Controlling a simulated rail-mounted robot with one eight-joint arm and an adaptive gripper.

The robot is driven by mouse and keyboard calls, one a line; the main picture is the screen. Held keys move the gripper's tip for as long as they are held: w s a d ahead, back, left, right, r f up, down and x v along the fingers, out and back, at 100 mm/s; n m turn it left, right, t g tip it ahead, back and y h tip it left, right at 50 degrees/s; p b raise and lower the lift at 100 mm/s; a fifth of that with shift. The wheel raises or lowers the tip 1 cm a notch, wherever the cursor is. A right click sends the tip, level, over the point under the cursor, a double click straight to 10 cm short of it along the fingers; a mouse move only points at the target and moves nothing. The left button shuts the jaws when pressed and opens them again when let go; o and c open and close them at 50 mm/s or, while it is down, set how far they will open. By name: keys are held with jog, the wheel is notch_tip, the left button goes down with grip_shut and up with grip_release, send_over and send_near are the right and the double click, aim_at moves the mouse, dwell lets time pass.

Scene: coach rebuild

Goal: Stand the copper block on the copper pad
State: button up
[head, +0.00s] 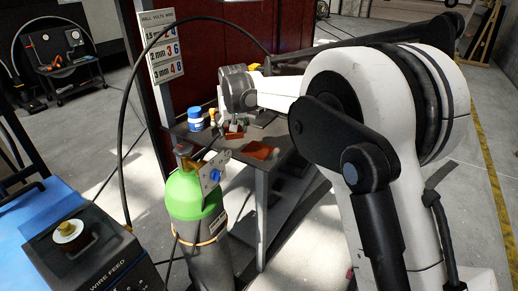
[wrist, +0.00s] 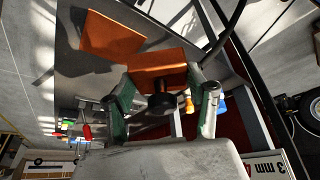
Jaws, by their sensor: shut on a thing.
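My gripper (wrist: 166,84) is shut on the copper block (wrist: 158,66), with one finger at each side of it. The copper block also shows in the head view (head: 234,132), small and partly hidden by the gripper. The copper pad (wrist: 110,36) is a flat copper-coloured square on the table, apart from the block. In the head view the copper pad (head: 260,150) lies to the right of the block and nearer the table's front. The gap between the block's underside and the table is hard to judge.
A blue and white can (head: 195,118) stands on the table (head: 262,172) left of my gripper. A green gas cylinder (head: 195,198) with a gauge plate stands before the table. A dark cable arches above, beside a wall sign (head: 161,48). A wire feed box (head: 85,250) is at lower left.

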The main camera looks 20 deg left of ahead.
send_over(257, 148)
jog(key=s, duration=0.2)
jog(key=f, duration=0.4)
jog(key=d+f, duration=0.1)
jog(key=f, duration=0.1)
jog(key=shift+w, duration=0.25)
jog(key=shift+f, duration=2.05)
jog(key=o, duration=1.7)
jog(key=shift+f, duration=0.1)
jog(key=v, duration=1.2)
